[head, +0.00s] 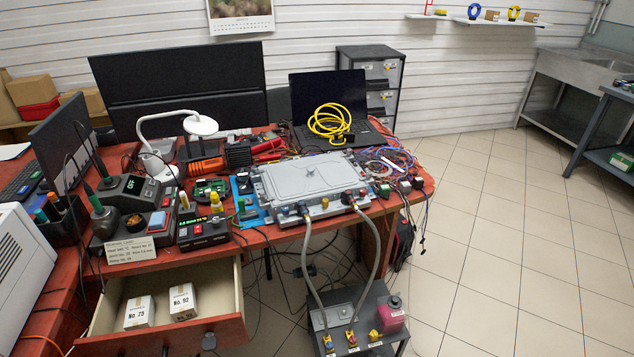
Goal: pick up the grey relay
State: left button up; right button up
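I cannot make out the grey relay for certain at this size. Several small block-like parts (405,186), some with wires, sit at the right end of the red workbench, just right of the large grey housing (308,180). Any of them could be a relay, but their colours and shapes are too small to tell. Neither of my grippers shows in the head view.
Two grey hoses (311,268) run from the housing's front to a low cart (350,310) with a pink bottle (391,315). An open drawer (105,312) holds two white boxes (139,312). Tools and cables crowd the bench (250,238). The tiled floor (500,230) at right is clear.

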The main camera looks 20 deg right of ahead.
aim_at(405, 188)
jog(key=i+l+u, duration=0.15)
jog(key=l+u, duration=0.25)
jog(key=l, duration=0.15)
jog(key=l+u, duration=0.4)
jog(key=l, duration=0.15)
jog(key=l+u, duration=0.4)
jog(key=l, duration=0.2)
